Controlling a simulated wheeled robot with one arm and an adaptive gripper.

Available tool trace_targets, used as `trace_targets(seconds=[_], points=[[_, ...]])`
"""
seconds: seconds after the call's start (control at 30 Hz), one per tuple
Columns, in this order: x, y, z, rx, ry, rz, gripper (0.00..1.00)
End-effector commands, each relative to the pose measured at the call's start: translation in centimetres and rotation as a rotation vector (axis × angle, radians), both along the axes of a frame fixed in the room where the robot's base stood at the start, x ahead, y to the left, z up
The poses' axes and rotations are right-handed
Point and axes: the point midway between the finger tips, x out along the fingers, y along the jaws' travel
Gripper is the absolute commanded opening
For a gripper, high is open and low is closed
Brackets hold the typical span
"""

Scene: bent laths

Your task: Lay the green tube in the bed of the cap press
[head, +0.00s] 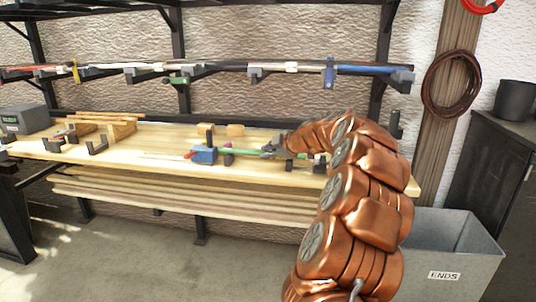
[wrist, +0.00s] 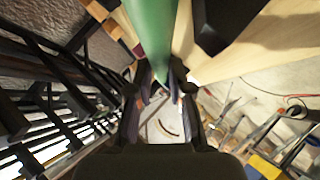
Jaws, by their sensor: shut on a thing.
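The green tube (head: 240,152) lies roughly level just above the workbench, its left part beside a blue block with a red tip (head: 204,155), which looks like the cap press. I cannot tell whether the tube rests in the bed or is held above it. My gripper (head: 272,151) is shut on the tube, reaching it from the right. In the wrist view the green tube (wrist: 152,30) runs from the top edge down between the fingers (wrist: 158,88). My arm and fingers hide part of the tube's right side.
The wooden workbench (head: 150,155) carries black brackets (head: 97,147), wooden blocks (head: 235,130) and a grey box (head: 25,119) at the left. A rack with rods (head: 290,67) hangs above. A grey bin (head: 455,245) marked ENDS stands at the right. Bench space left of the blue block is fairly clear.

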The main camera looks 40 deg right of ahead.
Motion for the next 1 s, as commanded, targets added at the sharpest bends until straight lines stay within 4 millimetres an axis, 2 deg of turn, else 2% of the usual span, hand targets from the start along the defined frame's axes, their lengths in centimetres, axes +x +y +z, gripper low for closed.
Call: trace_targets(seconds=[0.1,0.5,0.53,0.77,1.0], points=[[-0.03,-0.06,-0.61,-0.001,-0.001,-0.002,0.00],[-0.03,-0.03,-0.94,-0.001,-0.002,-0.001,0.00],[-0.04,-0.02,-0.92,-0.001,-0.002,-0.001,0.20],[-0.04,-0.03,-0.83,-0.001,-0.002,-0.001,0.44],[-0.04,-0.01,-0.85,0.000,-0.001,-0.001,0.45]])
